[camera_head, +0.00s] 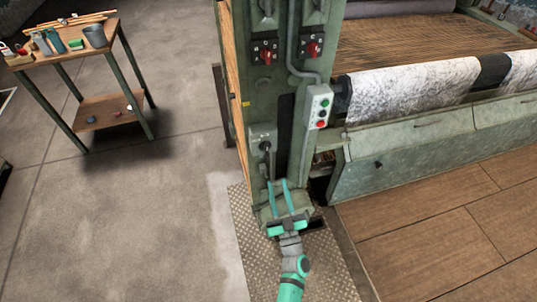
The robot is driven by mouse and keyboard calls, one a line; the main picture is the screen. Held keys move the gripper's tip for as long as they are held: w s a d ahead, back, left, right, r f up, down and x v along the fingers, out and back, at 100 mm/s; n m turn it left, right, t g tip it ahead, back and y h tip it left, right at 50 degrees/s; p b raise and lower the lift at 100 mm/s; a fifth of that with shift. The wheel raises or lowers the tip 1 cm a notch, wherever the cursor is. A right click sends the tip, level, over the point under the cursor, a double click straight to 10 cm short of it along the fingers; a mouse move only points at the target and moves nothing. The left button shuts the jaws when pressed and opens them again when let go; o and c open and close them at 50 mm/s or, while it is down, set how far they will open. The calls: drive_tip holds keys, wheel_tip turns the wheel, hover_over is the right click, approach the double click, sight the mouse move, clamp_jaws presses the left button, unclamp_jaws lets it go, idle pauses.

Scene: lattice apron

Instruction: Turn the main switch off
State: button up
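A green machine post (285,92) stands at the centre. Two rotary switches with red knobs on dark plates are high on it, the left switch (265,52) and the right switch (311,47). Lower down is a grey box with a lever-like handle (265,146). A grey push-button box (319,106) with green and red buttons hangs to the right. I cannot tell from labels which is the main switch. My teal gripper (279,183) is open and empty, its fingers apart and pointing up, just below the lever box in the picture. No contact with the lever shows.
A roll of pale patterned cloth (410,90) and a green panel (410,160) lie to the right. A metal tread plate (262,262) is under my arm.

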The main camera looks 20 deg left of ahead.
sight(267, 150)
drive_tip(key=shift+y, duration=0.4)
drive_tip(key=x, duration=1.2)
drive_tip(key=shift+w+a+f, duration=0.15)
drive_tip(key=shift+w+a, duration=0.15)
drive_tip(key=shift+w, duration=0.05)
drive_tip(key=shift+c, duration=0.6)
clamp_jaws()
